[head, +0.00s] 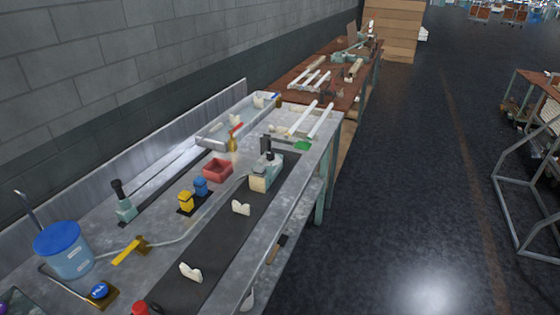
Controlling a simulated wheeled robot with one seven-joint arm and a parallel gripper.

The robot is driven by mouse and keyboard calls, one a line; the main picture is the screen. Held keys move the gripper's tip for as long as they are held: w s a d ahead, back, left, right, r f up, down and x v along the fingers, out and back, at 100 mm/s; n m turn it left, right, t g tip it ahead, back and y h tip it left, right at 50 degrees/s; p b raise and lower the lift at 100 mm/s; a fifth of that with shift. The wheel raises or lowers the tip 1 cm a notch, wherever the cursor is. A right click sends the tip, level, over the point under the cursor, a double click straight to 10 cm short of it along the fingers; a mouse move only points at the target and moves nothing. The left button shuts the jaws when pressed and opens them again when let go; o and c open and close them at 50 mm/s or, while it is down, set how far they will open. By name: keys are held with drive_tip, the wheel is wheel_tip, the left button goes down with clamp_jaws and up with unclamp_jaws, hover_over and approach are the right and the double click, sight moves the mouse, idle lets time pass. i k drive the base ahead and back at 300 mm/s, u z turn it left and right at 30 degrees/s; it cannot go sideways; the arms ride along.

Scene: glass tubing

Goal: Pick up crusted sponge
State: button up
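I cannot clearly pick out a crusted sponge in the head view. A blocky item with a pale yellowish front and a grey-green back (261,180) stands on the dark strip of the metal bench, and I cannot tell whether it is the sponge. Two small white curved pieces lie on the same strip, one in the middle (241,208) and one nearer (191,272). My gripper is not in view.
The metal bench (75,290) runs along a grey block wall. It carries a blue-lidded bucket (65,252), a red tray (217,170), yellow and blue blocks (186,201), and white tubes (321,121). A reddish-brown table (345,97) adjoins it.

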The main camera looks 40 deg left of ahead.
sight(260, 170)
drive_tip(key=u, duration=0.4)
drive_tip(key=i, duration=1.45)
drive_tip(key=u, duration=1.65)
drive_tip(key=i, duration=0.75)
drive_tip(key=u, duration=0.8)
